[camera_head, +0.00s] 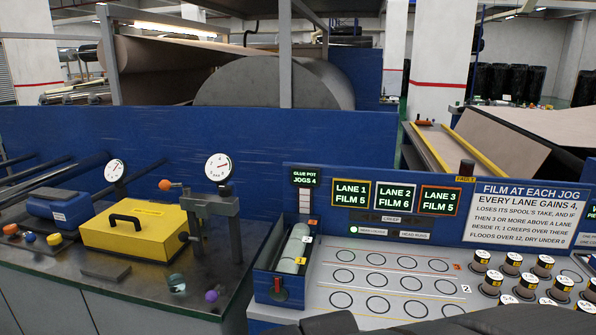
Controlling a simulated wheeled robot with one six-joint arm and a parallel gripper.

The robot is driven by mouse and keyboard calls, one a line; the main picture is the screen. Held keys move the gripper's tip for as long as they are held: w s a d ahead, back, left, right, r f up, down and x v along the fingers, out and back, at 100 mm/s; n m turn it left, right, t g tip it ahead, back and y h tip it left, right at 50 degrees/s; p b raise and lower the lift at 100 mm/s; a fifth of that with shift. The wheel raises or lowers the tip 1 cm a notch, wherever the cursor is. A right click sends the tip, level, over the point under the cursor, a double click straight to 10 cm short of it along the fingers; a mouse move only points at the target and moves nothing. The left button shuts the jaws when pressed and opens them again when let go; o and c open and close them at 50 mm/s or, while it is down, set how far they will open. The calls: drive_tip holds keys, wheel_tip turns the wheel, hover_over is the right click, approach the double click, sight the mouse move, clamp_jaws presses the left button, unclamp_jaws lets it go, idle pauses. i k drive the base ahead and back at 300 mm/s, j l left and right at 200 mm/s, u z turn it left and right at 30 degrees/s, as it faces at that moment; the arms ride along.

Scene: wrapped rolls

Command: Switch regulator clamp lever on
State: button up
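A grey metal clamp frame (210,207) stands on the dark bench left of centre, with a round white dial gauge (218,167) above it. A short lever with an orange ball knob (165,185) sticks out to the left from the frame's top, roughly level. It looks like the regulator clamp lever, but no label on it is readable. A yellow box (137,229) with a black handle sits just left of the frame. My gripper's fingers are not visible. Dark rounded shapes along the bottom edge look like part of my arm, well right of the lever.
A second gauge (114,171) stands behind the yellow box. A blue tray (262,284) holding pale rolls and a small red handle (278,286) is right of the clamp. A panel with circles (350,277) and several black-and-white capped spools fills the right. A blue wall (70,135) closes the back.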

sight(211, 297)
drive_tip(key=k, duration=0.1)
drive_tip(key=u, duration=1.7)
drive_tip(key=i+j+z, duration=0.1)
drive_tip(key=i+z, duration=0.35)
drive_tip(key=i, duration=0.35)
